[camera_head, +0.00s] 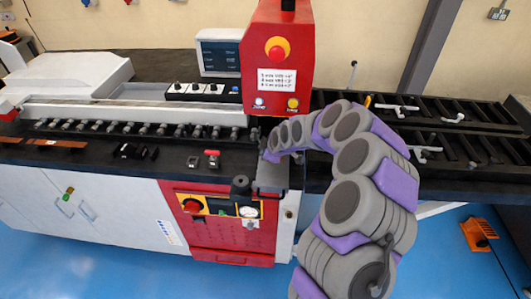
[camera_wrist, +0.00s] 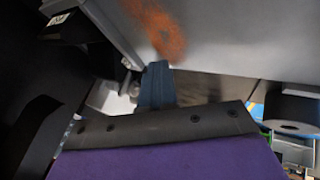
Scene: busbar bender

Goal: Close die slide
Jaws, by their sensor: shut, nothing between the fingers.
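The busbar bender's red upright housing (camera_head: 277,65) stands at the middle of the head view. A grey metal plate (camera_head: 271,178) sits just below it at the bench's front edge; I cannot tell for sure whether this is the die slide. My gripper (camera_head: 268,152) is at the foot of the housing, just above that plate, shut and empty. In the wrist view my blue-grey fingers (camera_wrist: 157,86) are close together, beside a large grey metal surface (camera_wrist: 235,45) with a rusty-brown patch. Whether they touch it is unclear.
A red-handled part (camera_head: 212,158) stands on the dark bench left of my gripper. A roller rack (camera_head: 450,140) lies right. Blue floor is open in front.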

